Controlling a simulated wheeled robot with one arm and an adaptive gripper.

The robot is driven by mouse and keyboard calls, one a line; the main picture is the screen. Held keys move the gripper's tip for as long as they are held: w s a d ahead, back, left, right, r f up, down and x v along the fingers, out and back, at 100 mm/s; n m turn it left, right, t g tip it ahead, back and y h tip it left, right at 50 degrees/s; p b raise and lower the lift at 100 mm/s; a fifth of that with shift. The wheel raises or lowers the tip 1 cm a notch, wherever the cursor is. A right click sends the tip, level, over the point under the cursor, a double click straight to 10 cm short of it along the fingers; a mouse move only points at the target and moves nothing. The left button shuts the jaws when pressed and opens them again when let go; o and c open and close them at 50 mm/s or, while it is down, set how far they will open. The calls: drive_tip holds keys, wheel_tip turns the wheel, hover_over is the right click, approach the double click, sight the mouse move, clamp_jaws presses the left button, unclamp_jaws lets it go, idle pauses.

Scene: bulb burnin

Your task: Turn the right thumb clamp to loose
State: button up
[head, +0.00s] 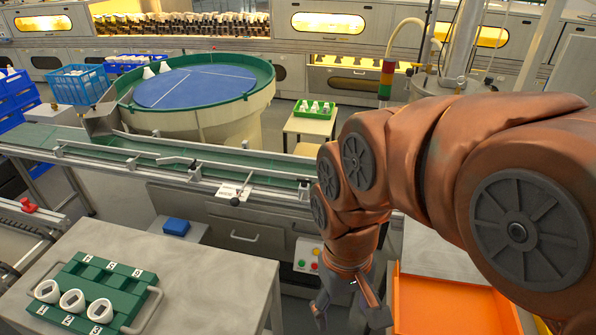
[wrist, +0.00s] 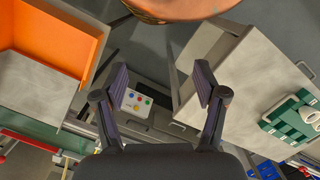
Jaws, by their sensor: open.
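The conveyor (head: 150,150) runs across the head view with guide rails along its belt. Small dark fittings sit on the near rail: one (head: 193,168) near the middle and a knob (head: 235,201) beside a white label. I cannot tell for sure which is the right thumb clamp, nor whether it is tight or loose. My gripper (head: 347,304) hangs low at the right, in front of the conveyor and apart from these fittings. In the wrist view my gripper (wrist: 160,84) is open and empty, pointing toward the button box (wrist: 137,101).
A grey table (head: 215,290) at the front left holds a green rack (head: 130,270) with white round pieces. An orange tray (head: 455,300) stands right of my gripper. A button box (head: 307,254) is on the conveyor's front. A round feeder bowl (head: 195,117) stands behind it.

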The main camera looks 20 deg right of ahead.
drive_tip(key=shift+o, duration=0.4)
drive_tip(key=w+d+r+p, duration=0.1)
drive_tip(key=w+r, duration=0.2)
drive_tip(key=w, duration=0.6)
drive_tip(key=w+r+m+p, duration=0.1)
drive_tip(key=w+r, duration=0.2)
drive_tip(key=w, duration=0.7)
drive_tip(key=shift+d+m, duration=0.3)
drive_tip(key=shift+d, duration=0.1)
drive_tip(key=m+t+p, duration=0.2)
drive_tip(key=m+p, duration=0.3)
drive_tip(key=p, duration=0.1)
hover_over(304, 182)
wheel_tip(304, 182, down, 15)
drive_tip(key=shift+w+f, duration=0.2)
drive_tip(key=shift+f, duration=0.45)
drive_tip(key=shift+d+f, duration=0.2)
drive_tip(key=shift+f, duration=0.5)
drive_tip(key=shift+s+f+b, duration=0.1)
drive_tip(key=shift+f+b, duration=0.3)
drive_tip(key=shift+f, duration=0.55)
drive_tip(key=shift+a+f+p, duration=0.1)
drive_tip(key=shift+f+p, duration=0.85)
drive_tip(key=shift+f, duration=1.5)
drive_tip(key=shift+c, duration=0.3)
